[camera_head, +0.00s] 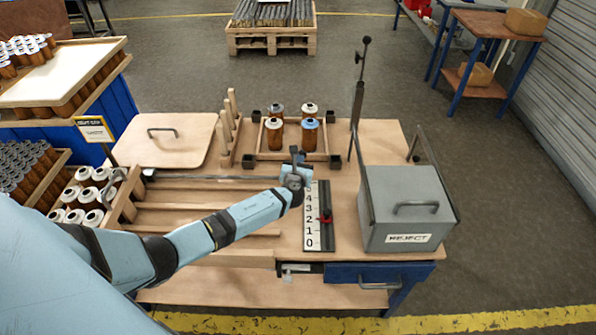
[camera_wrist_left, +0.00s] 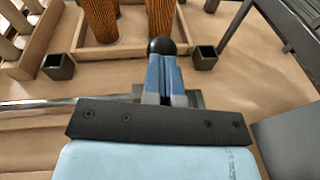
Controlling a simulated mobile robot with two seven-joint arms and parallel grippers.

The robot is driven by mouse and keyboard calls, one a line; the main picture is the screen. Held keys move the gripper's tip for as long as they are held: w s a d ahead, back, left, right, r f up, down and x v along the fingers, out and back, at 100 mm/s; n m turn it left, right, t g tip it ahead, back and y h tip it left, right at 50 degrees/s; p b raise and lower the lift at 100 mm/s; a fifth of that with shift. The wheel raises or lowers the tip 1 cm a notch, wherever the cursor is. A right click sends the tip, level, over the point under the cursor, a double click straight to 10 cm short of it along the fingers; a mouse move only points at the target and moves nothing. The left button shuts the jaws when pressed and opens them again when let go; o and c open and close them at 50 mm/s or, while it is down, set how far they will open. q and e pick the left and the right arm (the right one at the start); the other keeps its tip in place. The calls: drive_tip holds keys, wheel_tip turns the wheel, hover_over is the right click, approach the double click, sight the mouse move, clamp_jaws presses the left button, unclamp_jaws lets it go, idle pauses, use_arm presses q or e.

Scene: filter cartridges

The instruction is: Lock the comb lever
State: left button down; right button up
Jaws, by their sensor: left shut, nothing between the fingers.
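My left gripper (camera_head: 294,156) is over the middle of the workbench, its fingers together and empty. In the left wrist view its blue fingers (camera_wrist_left: 164,75) point at a black ball knob (camera_wrist_left: 162,46), which shows right at the fingertips; I cannot tell whether they touch. The knob's stem is hidden behind the fingers. A metal rod (camera_head: 215,178) runs along the slatted wooden rack (camera_head: 205,207) and ends near the gripper. I cannot tell for sure which part is the comb lever. My right gripper is out of view.
A wooden tray (camera_head: 290,156) with several cartridges stands behind the gripper, with upright wooden pegs (camera_head: 230,110) to its left. A numbered scale (camera_head: 311,222) lies in front. A tall black post (camera_head: 357,105) and the grey reject box (camera_head: 408,208) stand at right.

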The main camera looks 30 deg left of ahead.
use_arm(q)
drive_tip(key=w+a, duration=0.1)
drive_tip(key=w, duration=0.1)
drive_tip(key=shift+w+a+r+b, duration=0.3)
drive_tip(key=shift+a+b, duration=0.05)
drive_tip(key=shift+b, duration=0.05)
drive_tip(key=w+a, duration=0.1)
drive_tip(key=w+b, duration=0.1)
drive_tip(key=shift+w+a+r, duration=0.15)
drive_tip(key=shift+w+a, duration=0.2)
drive_tip(key=shift+a, duration=0.05)
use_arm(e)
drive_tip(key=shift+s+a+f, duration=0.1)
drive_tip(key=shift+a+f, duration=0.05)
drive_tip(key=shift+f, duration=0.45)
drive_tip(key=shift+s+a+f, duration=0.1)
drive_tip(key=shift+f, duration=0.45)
use_arm(q)
drive_tip(key=shift+w+r, duration=0.1)
drive_tip(key=shift+r, duration=0.1)
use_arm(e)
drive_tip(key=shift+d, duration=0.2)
